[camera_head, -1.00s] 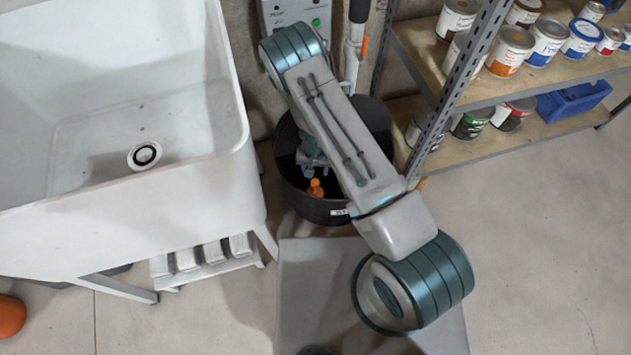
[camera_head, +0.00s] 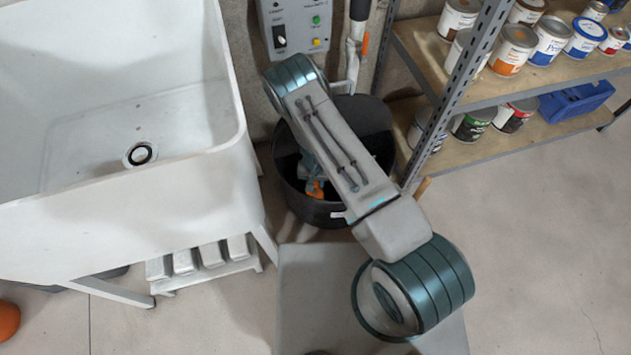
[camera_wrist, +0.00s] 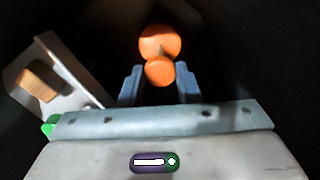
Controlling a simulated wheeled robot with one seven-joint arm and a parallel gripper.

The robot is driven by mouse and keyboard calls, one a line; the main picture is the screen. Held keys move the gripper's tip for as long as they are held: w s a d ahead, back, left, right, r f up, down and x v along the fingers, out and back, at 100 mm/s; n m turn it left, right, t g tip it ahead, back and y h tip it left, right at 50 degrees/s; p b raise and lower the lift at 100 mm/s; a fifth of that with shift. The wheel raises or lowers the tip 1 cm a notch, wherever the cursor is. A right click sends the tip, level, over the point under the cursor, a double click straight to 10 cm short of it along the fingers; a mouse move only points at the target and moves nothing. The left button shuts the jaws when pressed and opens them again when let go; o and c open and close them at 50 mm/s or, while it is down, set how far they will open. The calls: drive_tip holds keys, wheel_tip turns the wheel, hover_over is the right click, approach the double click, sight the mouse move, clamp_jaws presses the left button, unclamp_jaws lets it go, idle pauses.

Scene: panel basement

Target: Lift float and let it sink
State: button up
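The orange float (camera_head: 315,190) is inside a black round tub (camera_head: 312,210), partly covered by my arm and gripper in the head view. In the wrist view the float (camera_wrist: 159,42) shows as a larger orange ball with a smaller orange knob (camera_wrist: 160,71) nearer to me. In the head view my gripper (camera_head: 310,172) is down inside the tub at the float. The tub's inside is dark.
A white sink (camera_head: 190,160) stands left of the tub. A metal shelf (camera_head: 470,80) with paint cans stands at the right. A control box (camera_head: 295,25) and a pipe (camera_head: 352,55) are behind. A grey bracket (camera_wrist: 62,70) is left of my gripper. Open floor lies at the right.

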clamp_jaws()
wheel_tip(320, 180, up, 7)
drive_tip(key=p, duration=0.3)
drive_tip(key=shift+r, duration=0.1)
drive_tip(key=o, duration=1)
unclamp_jaws()
drive_tip(key=shift+c, duration=0.2)
wheel_tip(320, 180, up, 14)
drive_tip(key=p, duration=0.3)
drive_tip(key=shift+p, duration=0.4)
drive_tip(key=shift+f, duration=0.2)
